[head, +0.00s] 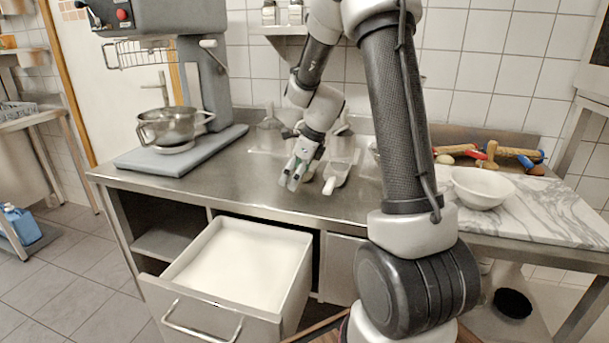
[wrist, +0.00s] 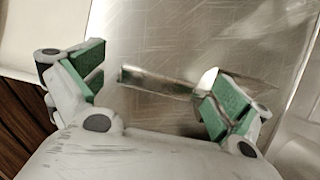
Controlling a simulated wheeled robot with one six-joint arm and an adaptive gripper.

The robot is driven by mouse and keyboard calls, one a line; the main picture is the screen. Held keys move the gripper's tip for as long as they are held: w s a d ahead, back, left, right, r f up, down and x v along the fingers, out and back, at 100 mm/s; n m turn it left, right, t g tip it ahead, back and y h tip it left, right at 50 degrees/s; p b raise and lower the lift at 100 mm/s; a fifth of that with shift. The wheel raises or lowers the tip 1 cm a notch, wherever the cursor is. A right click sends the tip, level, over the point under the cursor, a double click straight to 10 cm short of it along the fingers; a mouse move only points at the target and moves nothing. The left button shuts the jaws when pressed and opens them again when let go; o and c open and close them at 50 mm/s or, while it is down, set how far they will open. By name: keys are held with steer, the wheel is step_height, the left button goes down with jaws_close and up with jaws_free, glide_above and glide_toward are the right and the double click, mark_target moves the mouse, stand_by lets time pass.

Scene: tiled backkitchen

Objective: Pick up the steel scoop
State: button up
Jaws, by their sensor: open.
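My gripper (head: 298,182) is open and empty, low over the steel worktop left of the middle, fingers pointing down. In the wrist view, a narrow shiny metal piece (wrist: 155,80) lies across the gap between the open green-padded fingers (wrist: 154,85). Its right end has a bright rounded part, partly hidden by the right finger. I cannot tell whether the fingers touch it.
An open white-lined drawer (head: 302,268) juts out below the worktop (head: 250,180). A mixer (head: 212,80) with a steel bowl (head: 170,127) stands at left. A white bowl (head: 482,187) sits at right on a marble slab (head: 560,212), with rolling pins (head: 515,152) behind.

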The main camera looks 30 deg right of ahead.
steer(key=shift+c, duration=0.2)
steer(key=shift+s, duration=0.1)
steer(key=c, duration=1.1)
